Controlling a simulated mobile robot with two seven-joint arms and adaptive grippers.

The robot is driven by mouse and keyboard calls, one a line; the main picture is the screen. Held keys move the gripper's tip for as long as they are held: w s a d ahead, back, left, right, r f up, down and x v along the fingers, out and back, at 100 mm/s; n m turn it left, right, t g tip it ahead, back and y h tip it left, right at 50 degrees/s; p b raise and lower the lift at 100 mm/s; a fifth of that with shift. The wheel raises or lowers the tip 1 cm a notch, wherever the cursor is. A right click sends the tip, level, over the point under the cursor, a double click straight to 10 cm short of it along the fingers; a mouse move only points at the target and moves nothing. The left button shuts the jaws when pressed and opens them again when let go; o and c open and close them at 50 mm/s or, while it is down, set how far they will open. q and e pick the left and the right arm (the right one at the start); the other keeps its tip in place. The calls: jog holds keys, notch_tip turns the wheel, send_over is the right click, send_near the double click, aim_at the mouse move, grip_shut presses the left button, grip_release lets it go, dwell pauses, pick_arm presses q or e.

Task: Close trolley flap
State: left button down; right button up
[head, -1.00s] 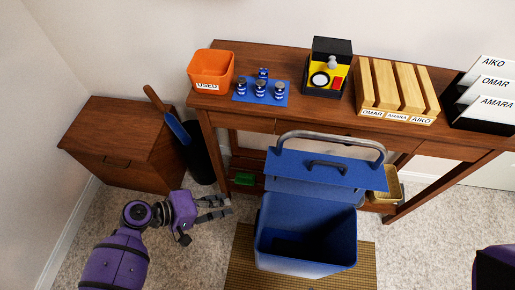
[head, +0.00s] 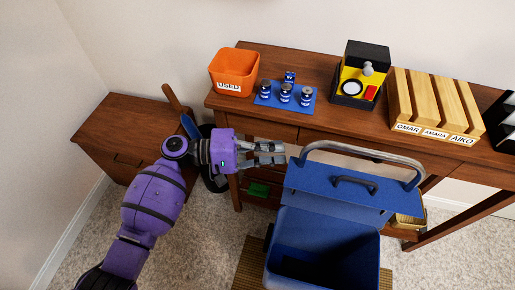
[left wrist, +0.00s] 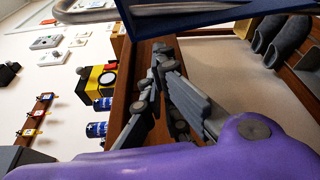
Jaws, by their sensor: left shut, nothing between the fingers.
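The blue trolley (head: 372,246) stands on the floor in front of the table, with its bin open at the top. Its blue flap (head: 335,187) is raised at the back, below the grey tube handle (head: 365,152), and has a dark grip on it. The flap's blue edge seems to show at the top of the left wrist view (left wrist: 200,18). My left gripper (head: 284,153) is shut and empty, just left of the flap's upper left corner; I cannot tell if it touches. Its fingers also show in the left wrist view (left wrist: 160,65). My right gripper is not in view.
The wooden table (head: 330,118) behind holds an orange bin (head: 233,72), several small jars on a blue mat (head: 270,100), a black and yellow box (head: 361,75) and a slatted wooden rack (head: 436,103). A wooden cabinet (head: 118,135) stands left.

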pick_arm(q)
jog(key=shift+d+f, duration=0.1)
jog(key=shift+d, duration=0.65)
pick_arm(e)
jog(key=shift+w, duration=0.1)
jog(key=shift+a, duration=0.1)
